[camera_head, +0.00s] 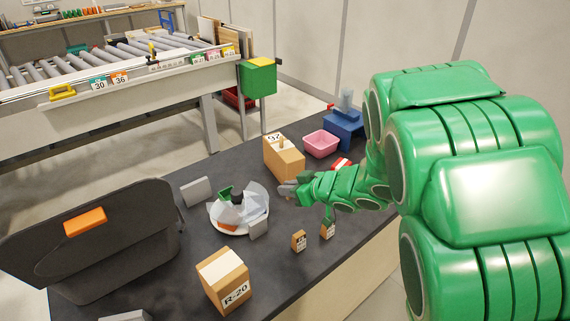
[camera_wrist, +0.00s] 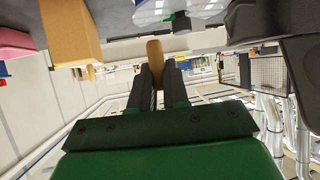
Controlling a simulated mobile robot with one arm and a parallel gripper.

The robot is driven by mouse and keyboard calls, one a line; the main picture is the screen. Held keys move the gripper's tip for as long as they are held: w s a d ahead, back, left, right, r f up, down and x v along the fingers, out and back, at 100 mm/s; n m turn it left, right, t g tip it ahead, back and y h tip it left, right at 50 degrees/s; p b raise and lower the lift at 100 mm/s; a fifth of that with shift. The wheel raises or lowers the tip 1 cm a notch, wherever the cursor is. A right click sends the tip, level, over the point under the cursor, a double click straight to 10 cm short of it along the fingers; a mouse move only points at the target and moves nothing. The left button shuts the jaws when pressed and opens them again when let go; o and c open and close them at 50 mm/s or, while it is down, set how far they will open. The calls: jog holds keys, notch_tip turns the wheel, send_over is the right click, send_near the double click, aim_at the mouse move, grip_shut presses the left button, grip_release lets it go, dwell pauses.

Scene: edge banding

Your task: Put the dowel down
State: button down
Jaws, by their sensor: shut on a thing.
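My green arm reaches in from the right in the head view, and its dark gripper (camera_head: 287,190) hangs above the dark table top, between the tall wooden block and the white round dish. In the wrist view my gripper (camera_wrist: 157,82) is shut on a light wooden dowel (camera_wrist: 155,52), which sticks out past the fingertips. The held dowel cannot be made out in the head view. Whether its end touches anything is not clear.
The wooden block (camera_head: 284,160) stands just behind my gripper, the white dish (camera_head: 257,229) with clear pieces to its left. A pink bin (camera_head: 322,144) and blue stand (camera_head: 345,124) lie beyond. Small tagged blocks (camera_head: 298,241) and the R-20 block (camera_head: 224,280) stand nearer.

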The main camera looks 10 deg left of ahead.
jog(key=w+a+r+n+g+y, duration=0.1)
jog(key=w+r+n, duration=0.1)
jog(key=w+r, duration=0.55)
jog(key=w+a+r+n+g, duration=0.15)
jog(key=w+r, duration=0.35)
jog(key=w, duration=0.6)
jog(key=shift+m, duration=0.25)
jog(key=shift+w+a+f, duration=0.65)
jog(key=shift+w+f, duration=1)
jog(key=shift+w, duration=0.5)
jog(key=shift+w+a+f, duration=0.7)
jog(key=shift+w+f, duration=1)
jog(key=shift+w, duration=0.4)
jog(key=shift+w+a+f, duration=0.65)
jog(key=shift+w+f, duration=1)
jog(key=shift+w, duration=0.5)
jog(key=shift+f, duration=1.6)
jog(key=shift+f, duration=0.1)
jog(key=c, duration=1.4)
grip_release()
jog(key=v, duration=1.2)
jog(key=shift+w, duration=0.2)
